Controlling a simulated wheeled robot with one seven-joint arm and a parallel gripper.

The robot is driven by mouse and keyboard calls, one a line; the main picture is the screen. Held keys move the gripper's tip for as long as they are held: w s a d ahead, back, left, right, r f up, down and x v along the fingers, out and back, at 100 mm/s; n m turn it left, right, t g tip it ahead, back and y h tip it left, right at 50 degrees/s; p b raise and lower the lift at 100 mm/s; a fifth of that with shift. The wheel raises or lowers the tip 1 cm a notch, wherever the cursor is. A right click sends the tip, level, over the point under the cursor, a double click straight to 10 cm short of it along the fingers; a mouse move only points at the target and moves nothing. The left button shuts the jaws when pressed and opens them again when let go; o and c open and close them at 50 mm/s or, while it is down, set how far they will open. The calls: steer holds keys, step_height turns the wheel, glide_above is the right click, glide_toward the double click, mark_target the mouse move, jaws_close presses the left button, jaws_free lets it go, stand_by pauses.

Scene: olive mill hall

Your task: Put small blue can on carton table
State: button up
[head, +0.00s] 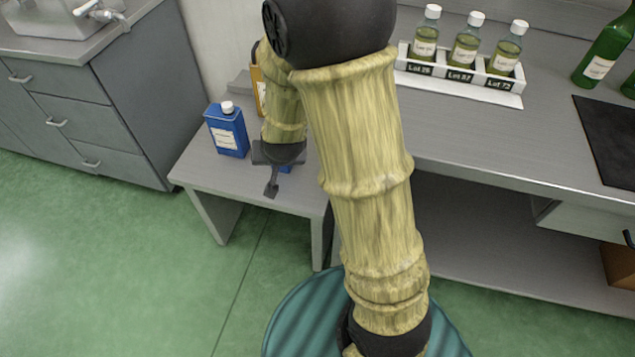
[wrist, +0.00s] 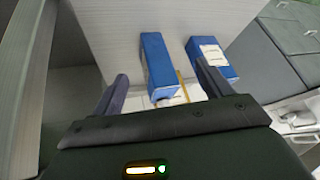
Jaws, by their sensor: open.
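My gripper (head: 272,180) is open above a low grey side table (head: 195,172) in the head view. In the wrist view, a slim blue can (wrist: 157,58) shows between the fingertips of my gripper (wrist: 161,70); I cannot tell whether they touch it. In the head view only a bit of this blue can (head: 286,169) shows behind the gripper. A second blue can (head: 228,132), with a white cap and label, stands to the left on the same table; it also shows in the wrist view (wrist: 222,70). I cannot pick out the carton table.
A yellow-orange container (head: 259,90) stands behind my arm, partly hidden. The grey bench (head: 480,140) at right bears a white rack (head: 460,78) with three labelled bottles and a green bottle (head: 602,52). Drawers (head: 75,115) stand at left. Green floor (head: 110,260) is clear at front left.

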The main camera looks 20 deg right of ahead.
steer(key=s+d+r+n+g, duration=0.1)
steer(key=s+d+r+g, duration=0.1)
steer(key=s, duration=0.5)
steer(key=s+d+r+n+g, duration=0.2)
steer(key=s+d+r, duration=0.1)
steer(key=s, duration=0.4)
steer(key=shift+w, duration=0.1)
steer(key=shift+c, duration=0.2)
